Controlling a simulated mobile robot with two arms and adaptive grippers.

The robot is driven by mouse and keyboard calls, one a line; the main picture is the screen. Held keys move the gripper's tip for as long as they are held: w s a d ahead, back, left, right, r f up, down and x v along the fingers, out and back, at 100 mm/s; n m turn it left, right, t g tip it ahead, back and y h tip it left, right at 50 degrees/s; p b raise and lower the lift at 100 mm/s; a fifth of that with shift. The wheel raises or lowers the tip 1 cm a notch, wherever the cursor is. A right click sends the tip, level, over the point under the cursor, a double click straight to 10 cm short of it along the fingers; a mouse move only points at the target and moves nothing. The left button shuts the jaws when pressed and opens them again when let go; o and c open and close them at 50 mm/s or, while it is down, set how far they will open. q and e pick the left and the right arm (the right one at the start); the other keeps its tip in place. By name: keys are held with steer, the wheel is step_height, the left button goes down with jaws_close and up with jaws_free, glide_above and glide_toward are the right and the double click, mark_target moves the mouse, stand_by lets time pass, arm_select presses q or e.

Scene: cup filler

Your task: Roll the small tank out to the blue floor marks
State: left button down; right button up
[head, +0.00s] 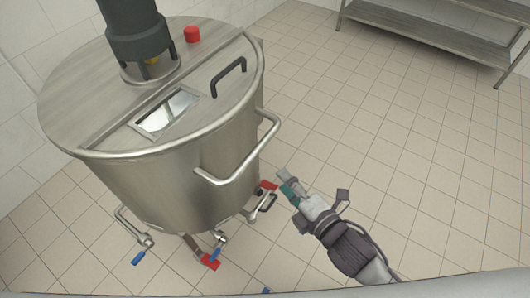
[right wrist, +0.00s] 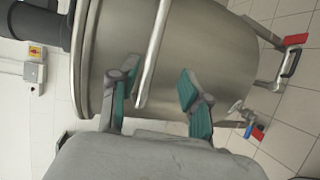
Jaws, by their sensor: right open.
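The steel tank (head: 190,185) stands upright at the left of the head view, with a lid and a side push bar (head: 236,168). Red-tipped parts (head: 268,186) and blue-tipped levers (head: 138,257) show low around it. My right gripper (head: 287,184) is open and empty, just right of the tank and apart from the bar. In the right wrist view the tank (right wrist: 200,45) fills the middle, and the push bar (right wrist: 152,55) shows between the spread teal fingertips (right wrist: 158,90). My left gripper is not in view.
A steel shelf table (head: 430,25) stands at the back right. White tiled walls are close behind and left of the tank. The tiled floor (head: 400,130) to the right is clear. A switch box (right wrist: 35,65) hangs on the wall.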

mark_target(258, 154)
steer(key=x, duration=1.3)
steer(key=shift+w+a+r, duration=0.25)
steer(key=shift+w+r, duration=0.05)
steer(key=shift+w, duration=0.05)
jaws_close()
